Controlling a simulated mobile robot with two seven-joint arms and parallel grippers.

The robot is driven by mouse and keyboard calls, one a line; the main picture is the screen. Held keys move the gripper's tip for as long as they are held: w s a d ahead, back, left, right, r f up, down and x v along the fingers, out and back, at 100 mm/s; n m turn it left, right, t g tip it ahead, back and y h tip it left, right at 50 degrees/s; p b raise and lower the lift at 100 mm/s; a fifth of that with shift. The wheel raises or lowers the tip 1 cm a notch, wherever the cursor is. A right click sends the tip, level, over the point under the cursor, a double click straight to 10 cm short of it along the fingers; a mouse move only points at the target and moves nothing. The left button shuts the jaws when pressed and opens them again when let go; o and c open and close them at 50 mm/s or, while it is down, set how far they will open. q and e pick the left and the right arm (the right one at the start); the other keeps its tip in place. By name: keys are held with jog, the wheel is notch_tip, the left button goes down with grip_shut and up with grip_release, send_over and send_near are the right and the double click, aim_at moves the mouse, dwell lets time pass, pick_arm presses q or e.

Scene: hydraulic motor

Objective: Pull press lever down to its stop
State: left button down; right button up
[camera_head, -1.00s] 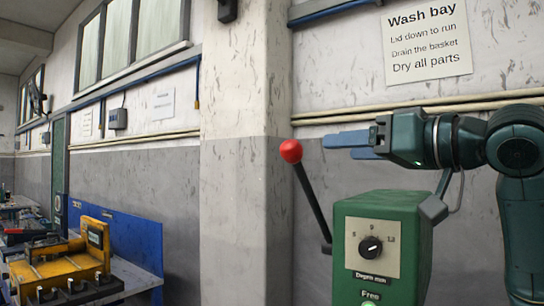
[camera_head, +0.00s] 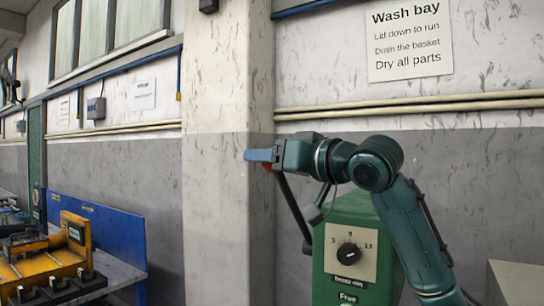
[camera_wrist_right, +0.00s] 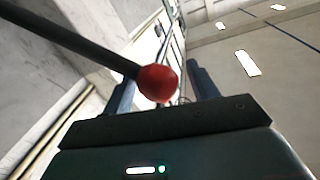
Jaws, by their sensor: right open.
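The press lever (camera_head: 293,212) is a black rod on the left side of the green press (camera_head: 358,212). It leans up and to the left. Its red knob (camera_wrist_right: 158,83) sits between the two fingers of my right gripper (camera_wrist_right: 160,88) in the right wrist view, with the fingers apart. In the head view my right gripper (camera_head: 262,157) is at the lever's top and hides most of the knob. I cannot tell whether a finger touches the knob. My left gripper is not in view.
The press has a dial (camera_head: 349,254) on its front. A yellow machine (camera_head: 58,255) stands on a bench with a blue back panel (camera_head: 112,228) at the left. A concrete pillar (camera_head: 220,220) stands behind the lever. A table corner (camera_head: 518,280) shows at the lower right.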

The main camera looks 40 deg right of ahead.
jog(key=shift+c, duration=0.2)
grip_shut()
jog(key=shift+f, duration=0.1)
jog(key=shift+a+f, duration=0.1)
